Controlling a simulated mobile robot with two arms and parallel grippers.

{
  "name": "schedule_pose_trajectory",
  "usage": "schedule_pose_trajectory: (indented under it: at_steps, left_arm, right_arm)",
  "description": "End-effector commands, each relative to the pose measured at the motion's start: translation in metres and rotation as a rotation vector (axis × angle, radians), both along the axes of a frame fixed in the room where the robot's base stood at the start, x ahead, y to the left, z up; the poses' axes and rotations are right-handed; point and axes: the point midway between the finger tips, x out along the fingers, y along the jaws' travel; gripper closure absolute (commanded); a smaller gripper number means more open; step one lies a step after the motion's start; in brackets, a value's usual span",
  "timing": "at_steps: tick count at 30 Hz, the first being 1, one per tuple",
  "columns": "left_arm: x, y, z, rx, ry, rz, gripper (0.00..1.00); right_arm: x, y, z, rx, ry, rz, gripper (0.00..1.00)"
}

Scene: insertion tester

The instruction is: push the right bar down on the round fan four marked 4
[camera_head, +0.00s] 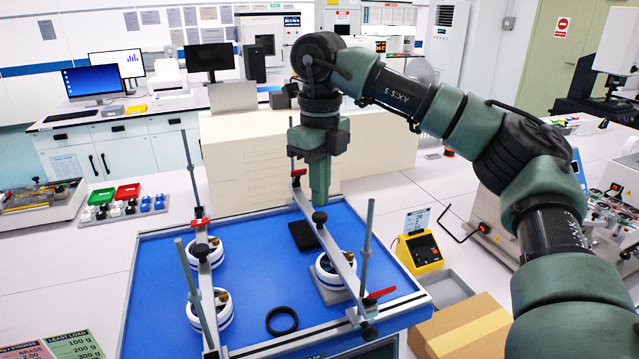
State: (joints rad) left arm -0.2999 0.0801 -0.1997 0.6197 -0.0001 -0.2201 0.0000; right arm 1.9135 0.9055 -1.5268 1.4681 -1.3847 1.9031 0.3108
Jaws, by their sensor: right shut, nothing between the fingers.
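The right bar (338,262) is a pale strip running from back to front on the right side of the blue-topped tester (262,285). It passes over a white round part (326,280) with a dark band, possibly the round fan; no number 4 is readable on it. My right gripper (320,202) points straight down, shut and empty, over the far half of the right bar. Its tips appear just above a black knob (320,217) on the bar; I cannot tell whether they touch. My left gripper is not in view.
A left bar (206,285) crosses two more white round parts. Upright grey rods (366,245) rise by the bars, with red levers (381,293) at their ends. A black block (303,236) and black ring (282,320) lie on the blue top. A yellow device (420,250) stands right.

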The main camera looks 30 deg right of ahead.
Motion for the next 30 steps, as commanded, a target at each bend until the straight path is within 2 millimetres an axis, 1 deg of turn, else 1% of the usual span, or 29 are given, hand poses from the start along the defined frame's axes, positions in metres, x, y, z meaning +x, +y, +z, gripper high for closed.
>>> schedule_pose_trajectory:
  at_steps: [1, 15, 26, 29, 30]
  left_arm:
    - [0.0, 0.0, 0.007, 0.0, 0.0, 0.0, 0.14]
    - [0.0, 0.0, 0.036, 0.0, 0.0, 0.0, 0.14]
    - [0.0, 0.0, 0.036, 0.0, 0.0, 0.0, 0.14]
    - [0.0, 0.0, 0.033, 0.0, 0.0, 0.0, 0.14]
    - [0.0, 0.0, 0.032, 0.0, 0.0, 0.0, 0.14]
  right_arm:
    - [0.0, 0.0, 0.008, 0.0, 0.0, 0.0, 1.0]
    - [0.0, 0.0, 0.044, 0.001, -0.001, 0.0, 1.0]
    - [0.0, 0.0, 0.045, 0.0, -0.001, 0.0, 1.0]
    - [0.001, 0.0, 0.051, 0.001, -0.002, 0.0, 1.0]
    - [0.001, 0.0, 0.056, 0.001, -0.003, 0.0, 1.0]
